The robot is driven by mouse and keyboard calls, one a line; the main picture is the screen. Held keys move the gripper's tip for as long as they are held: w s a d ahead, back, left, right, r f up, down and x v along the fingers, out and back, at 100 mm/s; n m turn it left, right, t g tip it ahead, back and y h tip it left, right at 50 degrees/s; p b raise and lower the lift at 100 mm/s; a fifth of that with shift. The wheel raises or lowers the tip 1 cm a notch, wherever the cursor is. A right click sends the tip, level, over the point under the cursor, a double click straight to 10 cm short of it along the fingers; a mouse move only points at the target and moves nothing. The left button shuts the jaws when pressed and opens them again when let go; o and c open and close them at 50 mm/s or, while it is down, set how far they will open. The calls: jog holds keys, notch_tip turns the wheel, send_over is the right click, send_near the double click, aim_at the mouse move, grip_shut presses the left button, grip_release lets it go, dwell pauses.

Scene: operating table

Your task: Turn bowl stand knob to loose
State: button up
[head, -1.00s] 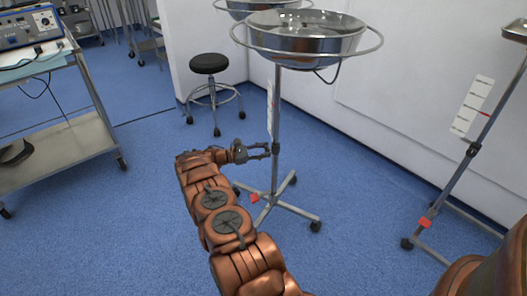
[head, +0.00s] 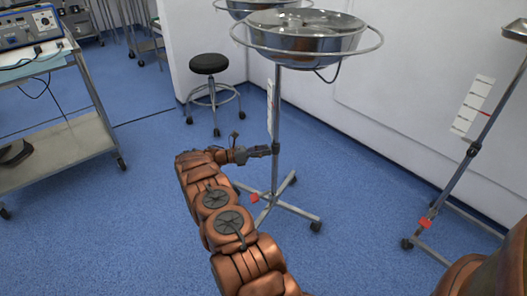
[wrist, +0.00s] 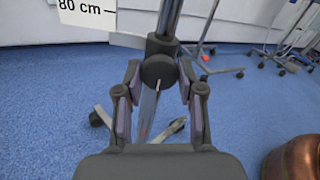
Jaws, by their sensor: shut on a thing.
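The bowl stand (head: 277,105) has a grey pole, a wheeled cross base and a steel bowl (head: 305,38) held in a ring at the top. Its dark knob (wrist: 158,70) sits on the collar of the pole, in the upper middle of the wrist view. My gripper (wrist: 160,72) is shut on the knob, one finger on each side of it. In the head view my gripper (head: 265,150) reaches the pole from the left at collar height, and the knob is hardly visible there.
A white scale card (wrist: 88,14) marked 80 cm hangs beside the pole. A black stool (head: 209,65) stands behind on the left, a cart (head: 60,150) at far left. Another stand (head: 470,150) is at right. Blue floor around the base is clear.

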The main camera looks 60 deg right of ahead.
dwell(0.3)
jog(key=o, duration=1.2)
jog(key=shift+c, duration=0.2)
jog(key=v, duration=1.2)
